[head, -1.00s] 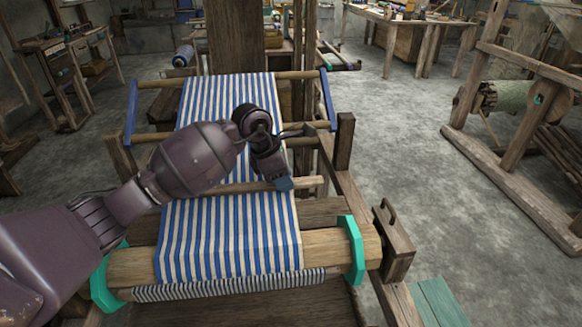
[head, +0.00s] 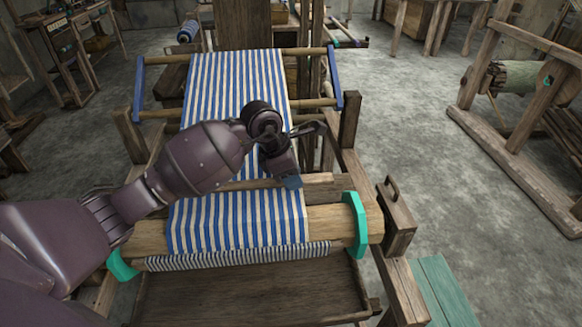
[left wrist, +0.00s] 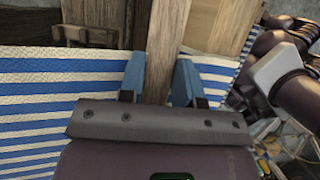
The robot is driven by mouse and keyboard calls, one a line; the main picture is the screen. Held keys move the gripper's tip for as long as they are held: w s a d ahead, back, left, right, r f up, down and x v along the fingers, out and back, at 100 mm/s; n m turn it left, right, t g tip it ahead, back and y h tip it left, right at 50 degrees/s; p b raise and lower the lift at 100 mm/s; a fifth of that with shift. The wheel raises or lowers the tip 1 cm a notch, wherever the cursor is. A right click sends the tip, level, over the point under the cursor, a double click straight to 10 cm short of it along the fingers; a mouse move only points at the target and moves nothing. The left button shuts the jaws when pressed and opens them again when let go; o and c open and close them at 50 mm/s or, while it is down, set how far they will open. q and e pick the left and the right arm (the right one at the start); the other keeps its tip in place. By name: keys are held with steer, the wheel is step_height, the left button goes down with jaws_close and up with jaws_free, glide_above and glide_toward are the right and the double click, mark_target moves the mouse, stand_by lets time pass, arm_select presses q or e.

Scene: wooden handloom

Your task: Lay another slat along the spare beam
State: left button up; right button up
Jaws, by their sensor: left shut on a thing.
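My left gripper (head: 292,182) is over the right part of the striped cloth on the loom, its fingers pointing down. It is shut on a wooden slat (head: 320,180) that lies crosswise at the cloth, behind the front beam. In the left wrist view the slat (left wrist: 164,40) passes between the two blue fingers of the gripper (left wrist: 160,78). The front beam (head: 343,222) has teal end plates and carries blue-and-white cloth (head: 240,215). Which beam is the spare one I cannot tell. My forearm hides part of the slat and cloth. My right gripper is not in view.
A rear rod with blue end arms (head: 338,75) spans the loom. A wooden box with a handle (head: 396,215) stands on the right side rail. A teal bench (head: 445,290) is at the lower right. A frame with a greenish roll (head: 520,77) stands right, with open floor between.

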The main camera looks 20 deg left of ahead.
mark_target(302, 216)
arm_select(q)
steer(key=shift+s+d+f+p, duration=0.2)
steer(key=shift+s+d, duration=0.2)
steer(key=shift+s, duration=0.3)
steer(key=shift+s+d+f+p, duration=0.1)
steer(key=shift+s+d+f, duration=0.25)
steer(key=shift+s, duration=0.3)
steer(key=shift+s+d+f+p, duration=0.15)
steer(key=shift+s+d, duration=0.3)
steer(key=shift+s, duration=0.25)
steer(key=shift+s+d+f, duration=0.2)
steer(key=shift+s+d, duration=0.35)
steer(key=shift+s, duration=0.25)
steer(key=shift+s+d+f+p, duration=0.2)
steer(key=shift+s+d+p, duration=0.05)
steer(key=shift+s+p, duration=0.2)
steer(key=o, duration=1)
